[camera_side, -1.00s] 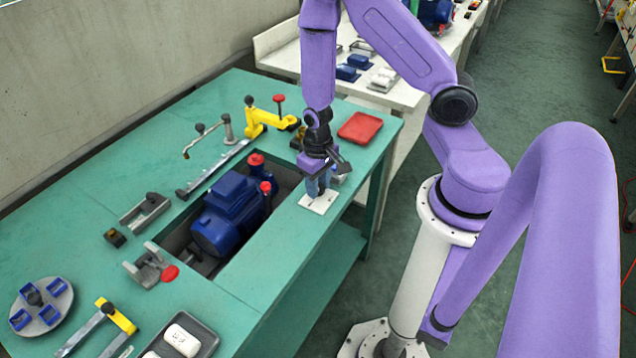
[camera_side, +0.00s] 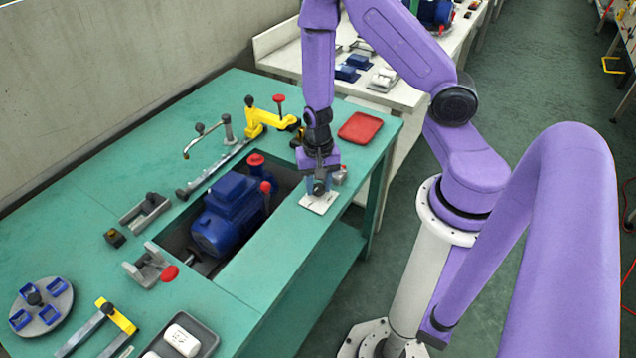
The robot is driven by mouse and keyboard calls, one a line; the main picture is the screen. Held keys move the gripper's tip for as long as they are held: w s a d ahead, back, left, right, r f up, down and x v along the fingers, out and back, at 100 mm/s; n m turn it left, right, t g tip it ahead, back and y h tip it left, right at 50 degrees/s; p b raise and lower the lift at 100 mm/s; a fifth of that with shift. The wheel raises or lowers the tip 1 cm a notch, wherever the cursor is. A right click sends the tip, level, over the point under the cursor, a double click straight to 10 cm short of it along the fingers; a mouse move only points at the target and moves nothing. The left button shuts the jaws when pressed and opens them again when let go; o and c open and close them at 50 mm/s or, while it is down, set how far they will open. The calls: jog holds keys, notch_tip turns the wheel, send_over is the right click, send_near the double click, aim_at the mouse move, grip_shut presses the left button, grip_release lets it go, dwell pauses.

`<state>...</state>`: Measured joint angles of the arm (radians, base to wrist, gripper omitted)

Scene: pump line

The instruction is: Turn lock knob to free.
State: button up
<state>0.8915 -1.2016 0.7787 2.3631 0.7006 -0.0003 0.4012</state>
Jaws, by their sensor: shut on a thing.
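My gripper (camera_side: 319,188) points down at the right front part of the green bench, low over a small white plate (camera_side: 318,204). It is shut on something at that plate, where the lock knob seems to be. The knob itself is hidden by the fingers, so its angle cannot be told. A small grey metal piece (camera_side: 341,175) shows just right of the gripper.
A blue pump (camera_side: 228,212) with red caps sits in the bench recess, left of my gripper. A yellow clamp (camera_side: 265,121) and a red tray (camera_side: 360,127) stand behind. A grey round holder (camera_side: 42,322) is at front left.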

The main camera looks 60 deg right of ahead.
dwell(0.4)
jog(key=o, duration=1)
